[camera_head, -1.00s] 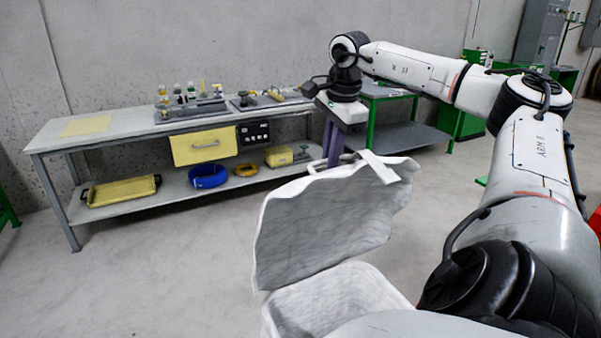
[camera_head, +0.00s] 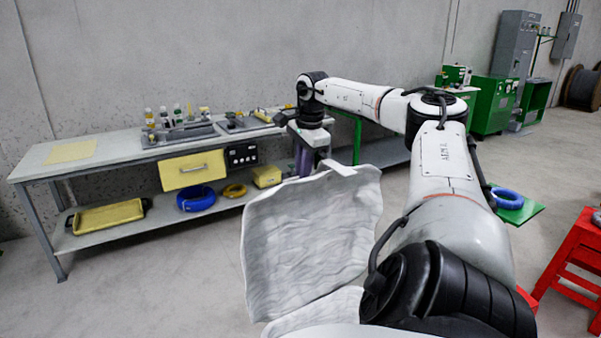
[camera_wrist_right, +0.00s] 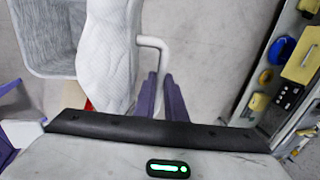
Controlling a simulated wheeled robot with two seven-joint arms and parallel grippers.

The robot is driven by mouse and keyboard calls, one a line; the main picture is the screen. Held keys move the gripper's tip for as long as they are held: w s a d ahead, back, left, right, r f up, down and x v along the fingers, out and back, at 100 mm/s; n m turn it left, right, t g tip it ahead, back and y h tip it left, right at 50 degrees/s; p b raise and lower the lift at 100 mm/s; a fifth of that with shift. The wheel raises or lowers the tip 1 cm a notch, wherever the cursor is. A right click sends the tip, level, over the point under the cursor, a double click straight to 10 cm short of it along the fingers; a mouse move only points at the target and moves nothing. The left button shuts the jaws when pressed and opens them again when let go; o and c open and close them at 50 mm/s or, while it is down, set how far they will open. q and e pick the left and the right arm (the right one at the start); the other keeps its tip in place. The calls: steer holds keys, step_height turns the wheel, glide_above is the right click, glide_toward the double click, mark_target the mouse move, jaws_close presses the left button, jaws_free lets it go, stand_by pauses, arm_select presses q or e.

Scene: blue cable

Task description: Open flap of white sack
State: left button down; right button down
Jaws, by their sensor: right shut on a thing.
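The white sack (camera_head: 315,312) is at the bottom middle of the head view, mostly cut off and partly behind my arm. Its flap (camera_head: 308,240) stands raised, a wrinkled white sheet facing me. A white strap handle (camera_head: 337,168) is at the flap's top edge. My right gripper (camera_head: 304,160) is at this edge, its purple fingers partly hidden behind the flap. In the right wrist view the fingers (camera_wrist_right: 164,92) are close together at the white handle (camera_wrist_right: 153,45), beside the flap (camera_wrist_right: 105,50). The sack's open grey inside (camera_wrist_right: 45,35) shows there too.
A workbench (camera_head: 110,150) with tools, a yellow drawer (camera_head: 193,170) and a lower shelf stands behind the flap. A blue cable coil (camera_head: 196,198) lies on that shelf, another (camera_head: 507,198) on the right. A red stool (camera_head: 575,262) stands at right. The floor between is clear.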

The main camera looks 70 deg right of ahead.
steer(key=shift+a+f, duration=0.2)
steer(key=shift+f, duration=0.25)
steer(key=c, duration=1.8)
jaws_free()
steer(key=shift+d, duration=0.25)
steer(key=shift+r, duration=0.15)
steer(key=shift+r, duration=0.5)
steer(key=v, duration=0.9)
steer(key=shift+r, duration=0.1)
